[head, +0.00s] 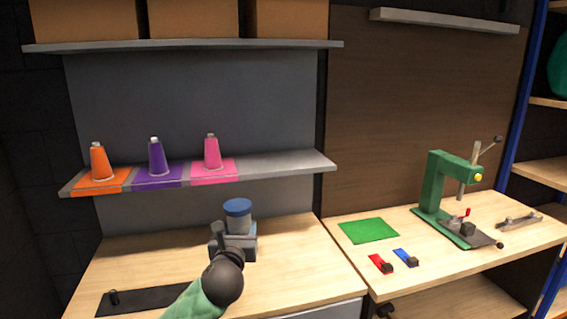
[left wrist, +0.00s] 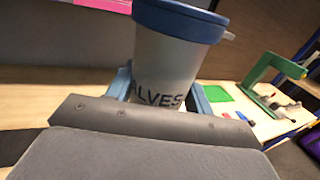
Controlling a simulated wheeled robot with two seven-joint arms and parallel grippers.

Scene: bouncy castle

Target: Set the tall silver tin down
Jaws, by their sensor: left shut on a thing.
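The tall silver tin (head: 238,224) has a blue lid and stands upright over the left wooden bench (head: 290,253). In the left wrist view the tin (left wrist: 168,65) fills the upper middle, with dark lettering reading "ALVES" on its side. My left gripper (head: 236,242) is shut on the tin, with a blue finger on each side of it in the wrist view. The tin's base is hidden by the gripper, so I cannot tell whether it touches the bench. My right gripper is not in view.
Orange (head: 98,162), purple (head: 156,158) and pink (head: 212,152) cones stand on matching mats on the shelf (head: 285,163), whose right end is bare. A black mat (head: 155,299) lies front left. The right bench holds a green mat (head: 368,230) and a green press (head: 436,190).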

